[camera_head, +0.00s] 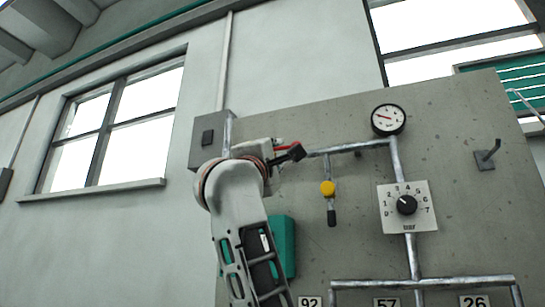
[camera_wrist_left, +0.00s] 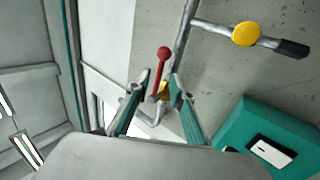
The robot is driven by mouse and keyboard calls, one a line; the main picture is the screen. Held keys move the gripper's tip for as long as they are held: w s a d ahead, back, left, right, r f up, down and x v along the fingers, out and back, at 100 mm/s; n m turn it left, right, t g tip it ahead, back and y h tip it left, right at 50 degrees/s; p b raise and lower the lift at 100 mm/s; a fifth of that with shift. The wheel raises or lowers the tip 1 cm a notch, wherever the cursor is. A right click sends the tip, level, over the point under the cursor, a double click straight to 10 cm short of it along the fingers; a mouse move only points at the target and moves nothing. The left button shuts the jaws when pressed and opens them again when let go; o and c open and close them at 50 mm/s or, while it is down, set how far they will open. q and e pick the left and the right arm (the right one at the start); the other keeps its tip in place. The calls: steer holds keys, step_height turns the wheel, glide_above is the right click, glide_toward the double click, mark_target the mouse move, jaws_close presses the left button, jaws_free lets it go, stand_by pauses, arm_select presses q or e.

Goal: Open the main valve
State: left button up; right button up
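The main valve's red lever (camera_head: 289,146) shows in the head view at the left end of the upper pipe, partly hidden by my left gripper (camera_head: 292,154). In the left wrist view the red lever (camera_wrist_left: 163,54) has a round knob and lies in line with the gap between the two fingers of my left gripper (camera_wrist_left: 160,80). A bit of yellow shows behind its lower end. The fingers stand apart, with no clear contact on the lever; how deep it lies between them I cannot tell. My right gripper is not in view.
A yellow valve (camera_head: 328,188) with a black handle hangs right of my left gripper. A teal box (camera_head: 284,246) sits beside my left arm.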

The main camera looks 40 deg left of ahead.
arm_select(q)
steer(key=shift+v, duration=2.2)
steer(key=shift+f, duration=0.1)
